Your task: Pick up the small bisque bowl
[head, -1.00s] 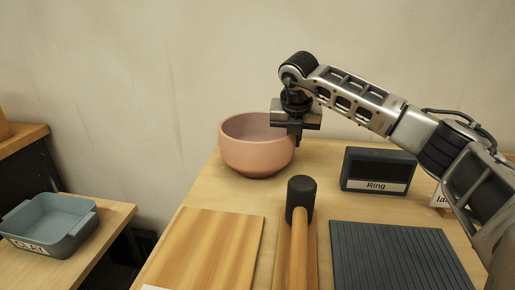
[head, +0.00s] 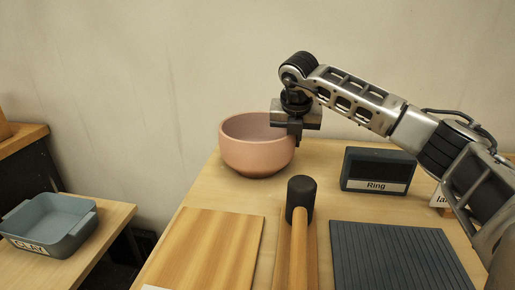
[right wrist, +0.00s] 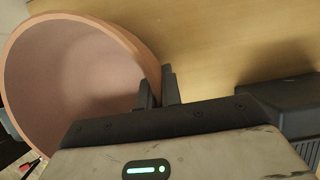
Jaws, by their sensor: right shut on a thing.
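The small bisque bowl (head: 252,148) is a pinkish round bowl at the far end of the wooden table in the head view. It stands upright there. My right gripper (head: 297,138) is at the bowl's right rim, pointing down. In the right wrist view the bowl (right wrist: 70,75) fills the left side, and the two dark fingers of the gripper (right wrist: 159,88) straddle its wall, shut on it. Whether the bowl's base touches the table is hard to tell. My left gripper is in neither view.
A dark box labelled "Ring" (head: 377,171) stands right of the bowl. In front are a wooden board (head: 213,248), a mallet with a dark head (head: 300,200) and a dark ribbed mat (head: 395,258). A blue-grey tray (head: 88,223) sits on a lower table at left.

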